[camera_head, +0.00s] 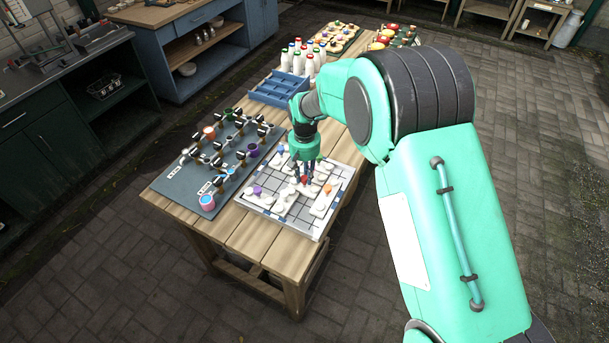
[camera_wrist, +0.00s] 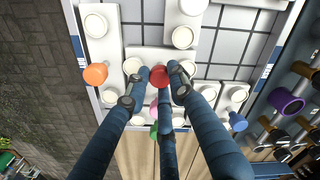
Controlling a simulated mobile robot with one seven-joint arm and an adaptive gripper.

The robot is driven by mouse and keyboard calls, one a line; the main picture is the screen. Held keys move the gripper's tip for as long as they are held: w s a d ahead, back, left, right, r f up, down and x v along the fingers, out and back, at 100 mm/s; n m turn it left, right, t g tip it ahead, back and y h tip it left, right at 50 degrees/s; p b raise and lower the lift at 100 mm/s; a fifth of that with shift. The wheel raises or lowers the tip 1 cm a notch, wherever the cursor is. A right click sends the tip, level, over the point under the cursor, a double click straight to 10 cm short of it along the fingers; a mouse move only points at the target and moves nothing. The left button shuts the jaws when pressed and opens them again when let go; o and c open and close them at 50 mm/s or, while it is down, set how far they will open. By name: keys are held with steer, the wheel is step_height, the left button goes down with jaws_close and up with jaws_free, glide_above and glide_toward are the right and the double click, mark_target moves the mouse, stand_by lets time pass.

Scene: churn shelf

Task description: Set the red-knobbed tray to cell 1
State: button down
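The red-knobbed tray is a white piece with round pads on the gridded white board (camera_head: 293,221). Its red knob (camera_wrist: 159,75) shows near the middle of the wrist view, and a red spot (camera_head: 305,179) shows under my gripper in the head view. My gripper (camera_wrist: 162,80) is down over this tray, with its blue fingers around the red knob. The fingertips are close to the knob; whether they press on it cannot be told. The fingers hide part of the tray. Cell numbers are not readable.
Other white trays share the board, with orange (camera_wrist: 96,74), blue (camera_wrist: 237,121) and green (camera_wrist: 154,132) knobs, and one purple (camera_head: 257,190). A dark board of cups (camera_head: 168,186) stands left. A blue crate (camera_head: 268,93) and white bottles stand behind. Some grid squares are bare.

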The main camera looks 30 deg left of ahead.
steer(key=shift+a, duration=0.1)
steer(key=a+p, duration=0.1)
steer(key=a, duration=1.1)
steer(key=shift+a+r+p, duration=0.1)
steer(key=shift+p, duration=0.3)
steer(key=shift+a, duration=0.1)
steer(key=c, duration=1.5)
jaws_free()
steer(key=shift+r, duration=0.15)
step_height(320, 180, up, 12)
steer(key=shift+f, duration=0.2)
